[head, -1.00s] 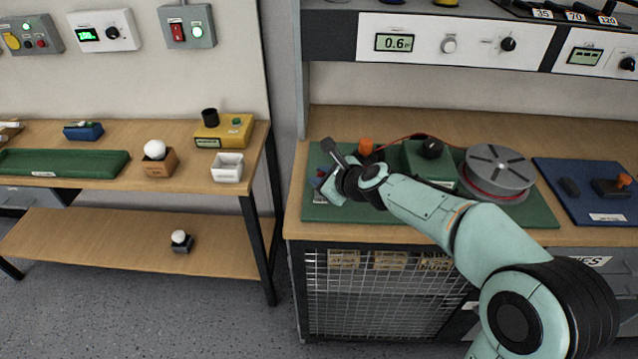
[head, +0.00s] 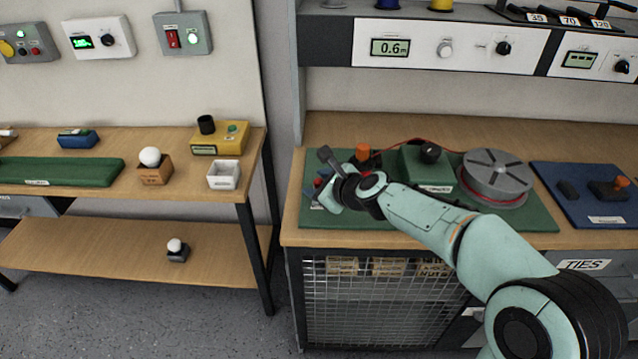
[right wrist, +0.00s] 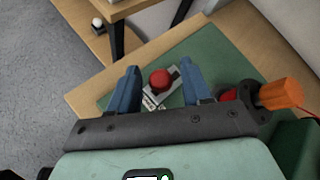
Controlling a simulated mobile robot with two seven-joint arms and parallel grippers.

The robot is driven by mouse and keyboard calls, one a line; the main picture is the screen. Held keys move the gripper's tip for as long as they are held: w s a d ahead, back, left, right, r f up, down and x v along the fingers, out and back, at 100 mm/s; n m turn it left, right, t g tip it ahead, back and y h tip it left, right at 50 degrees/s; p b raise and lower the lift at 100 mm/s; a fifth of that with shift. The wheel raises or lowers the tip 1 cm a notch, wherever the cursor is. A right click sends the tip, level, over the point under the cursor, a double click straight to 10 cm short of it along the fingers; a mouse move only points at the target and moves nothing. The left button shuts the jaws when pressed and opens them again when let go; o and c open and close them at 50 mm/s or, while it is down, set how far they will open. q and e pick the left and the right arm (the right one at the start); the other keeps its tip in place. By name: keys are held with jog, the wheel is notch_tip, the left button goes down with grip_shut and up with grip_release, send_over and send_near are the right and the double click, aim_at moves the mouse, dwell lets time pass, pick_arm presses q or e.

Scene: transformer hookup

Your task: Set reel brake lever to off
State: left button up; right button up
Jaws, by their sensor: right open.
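In the right wrist view a red round knob (right wrist: 160,79) sits on a small grey base with a white label, on a green mat (right wrist: 215,62). It looks like the brake lever, seen from above; its setting cannot be read. My right gripper (right wrist: 160,82) is open, with one blue finger on each side of the knob and gaps between. In the head view my right gripper (head: 322,192) is over the left end of the mat, and my wrist hides most of the lever. The grey cable reel (head: 497,172) stands at the mat's right. My left gripper is not in view.
An orange handle (right wrist: 281,94) on a dark base stands close to my right finger. A green box (head: 425,167) with a black knob sits between it and the reel. A blue mat (head: 560,203) lies further right. A second bench (head: 110,202) stands to the left.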

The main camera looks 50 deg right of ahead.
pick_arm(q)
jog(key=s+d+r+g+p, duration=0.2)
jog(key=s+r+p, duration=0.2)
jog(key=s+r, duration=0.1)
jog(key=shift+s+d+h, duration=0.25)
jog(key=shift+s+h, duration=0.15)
pick_arm(e)
jog(key=v, duration=1.3)
jog(key=shift+s, duration=0.2)
jog(key=shift+a, duration=0.1)
